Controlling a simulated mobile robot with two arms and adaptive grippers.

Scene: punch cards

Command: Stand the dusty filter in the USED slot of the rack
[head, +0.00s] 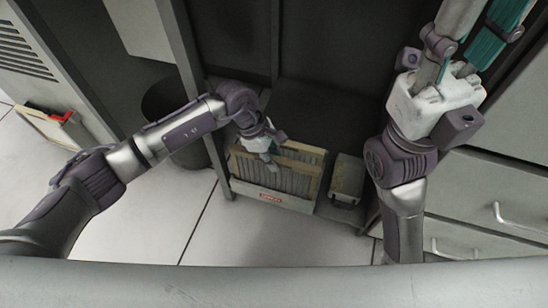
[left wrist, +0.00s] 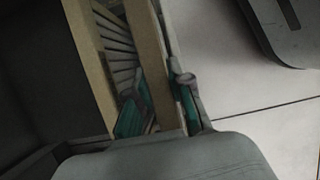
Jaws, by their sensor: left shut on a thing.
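A filter (head: 280,184) with tan frame edges and grey pleats is upright at the foot of the dark cabinet, behind a pale front panel with a red label (head: 270,197). The label is too small to read. My left gripper (head: 270,154) is above it, shut on its frame. In the left wrist view the tan frame (left wrist: 152,70) lies between the two teal finger pads (left wrist: 160,112), with pleats beside it. The filter's bottom is hidden, so I cannot tell how it is seated. My right gripper (head: 468,45) is raised at upper right, partly cut off and apart from the filter.
Grey drawers (head: 490,200) are at the right. A dark bin (head: 172,105) is behind my left arm. A red-topped tan item (head: 50,125) is at the far left. The tiled floor (head: 240,235) in front is clear.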

